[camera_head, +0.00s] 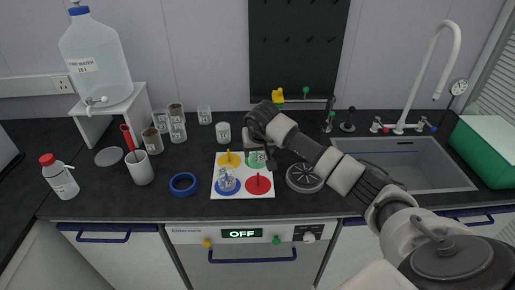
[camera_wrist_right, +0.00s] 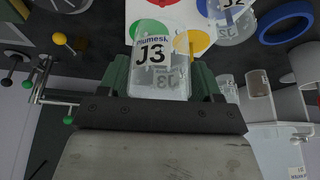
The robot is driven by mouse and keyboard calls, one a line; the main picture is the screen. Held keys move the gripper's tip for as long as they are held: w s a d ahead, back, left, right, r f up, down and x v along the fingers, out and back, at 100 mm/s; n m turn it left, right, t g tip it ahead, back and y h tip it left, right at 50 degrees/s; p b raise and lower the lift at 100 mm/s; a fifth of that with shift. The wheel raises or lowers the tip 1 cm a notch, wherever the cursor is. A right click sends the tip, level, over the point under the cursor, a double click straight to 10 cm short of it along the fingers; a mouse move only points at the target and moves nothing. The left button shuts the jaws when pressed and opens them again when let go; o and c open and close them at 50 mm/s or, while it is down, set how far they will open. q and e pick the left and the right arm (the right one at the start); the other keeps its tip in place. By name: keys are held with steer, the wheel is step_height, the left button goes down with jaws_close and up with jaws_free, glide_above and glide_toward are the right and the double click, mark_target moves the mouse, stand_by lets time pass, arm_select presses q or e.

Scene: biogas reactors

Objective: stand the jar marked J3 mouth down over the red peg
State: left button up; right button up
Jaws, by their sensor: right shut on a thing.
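The jar marked J3 (camera_wrist_right: 158,62) is clear, with a white label. It is held between the green fingers of my right gripper (camera_wrist_right: 160,82). In the head view my right gripper (camera_head: 264,148) is over the back right of a white board (camera_head: 222,194), at the green disc (camera_head: 262,158). I cannot tell whether the jar touches the board, or which end is its mouth. The red peg stands on the red disc (camera_head: 258,187) at the board's front right, with nothing over it. My left gripper is not in view.
A clear jar marked J2 (camera_wrist_right: 232,22) stands on the blue disc, left of the red one. The yellow disc (camera_head: 229,159) is bare but for its peg. A blue ring (camera_head: 183,184) and several jars lie left. A round dark item (camera_head: 304,178) and sink (camera_head: 420,172) are right.

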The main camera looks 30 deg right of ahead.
mark_target(258, 173)
step_height(258, 173, down, 10)
steer(key=b, duration=0.7)
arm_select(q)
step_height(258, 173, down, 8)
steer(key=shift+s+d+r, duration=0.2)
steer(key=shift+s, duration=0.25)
arm_select(e)
steer(key=o, duration=1)
steer(key=shift+o, duration=0.2)
steer(key=shift+s+r, duration=0.1)
steer(key=b+v, duration=0.1)
steer(key=v, duration=0.9)
steer(key=shift+s+r+b, duration=0.1)
steer(key=shift+r+b, duration=0.25)
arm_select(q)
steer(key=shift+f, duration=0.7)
